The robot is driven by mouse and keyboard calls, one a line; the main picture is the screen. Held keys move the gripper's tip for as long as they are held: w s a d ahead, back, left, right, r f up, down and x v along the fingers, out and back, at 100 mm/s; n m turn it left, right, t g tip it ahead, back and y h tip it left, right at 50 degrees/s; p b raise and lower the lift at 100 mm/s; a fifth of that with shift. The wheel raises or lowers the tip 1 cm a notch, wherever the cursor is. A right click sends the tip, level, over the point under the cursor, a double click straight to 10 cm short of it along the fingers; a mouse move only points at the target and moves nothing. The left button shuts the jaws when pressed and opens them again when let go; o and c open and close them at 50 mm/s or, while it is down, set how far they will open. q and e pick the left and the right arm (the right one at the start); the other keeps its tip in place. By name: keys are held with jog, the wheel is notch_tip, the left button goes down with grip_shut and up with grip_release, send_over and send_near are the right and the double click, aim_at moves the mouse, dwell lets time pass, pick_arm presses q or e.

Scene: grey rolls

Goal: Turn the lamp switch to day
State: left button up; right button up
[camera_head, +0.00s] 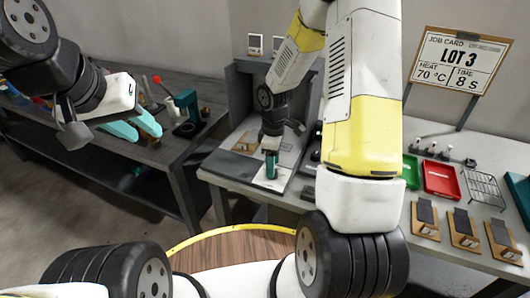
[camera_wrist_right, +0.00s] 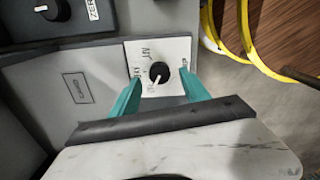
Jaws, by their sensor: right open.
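The lamp switch is a black round knob (camera_wrist_right: 158,72) on a white plate (camera_wrist_right: 177,50) in the right wrist view. A pale mark on the knob points down toward the lower part of the plate; the small lettering around it is too blurred to read surely. My right gripper (camera_wrist_right: 160,78) is open, one teal finger on each side of the knob with gaps visible. In the head view my right gripper (camera_head: 271,166) points down over the grey bench, hiding the knob. My left gripper (camera_head: 149,136) is raised at the left, its teal fingers apart and empty.
Another black knob (camera_wrist_right: 50,9) on a dark box marked ZERO stands nearby. A grey booth (camera_head: 243,88) rises behind my right gripper. Green and red trays (camera_head: 440,178), a wire rack (camera_head: 484,186) and a job card (camera_head: 456,62) are at the right.

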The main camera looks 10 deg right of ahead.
jog(key=shift+f, duration=1.15)
jog(key=shift+c, duration=0.2)
grip_shut()
jog(key=shift+m, duration=0.3)
jog(key=m, duration=0.5)
jog(key=shift+w+m, duration=0.1)
jog(key=shift+m, duration=0.2)
jog(key=m, duration=0.5)
jog(key=shift+m, duration=0.3)
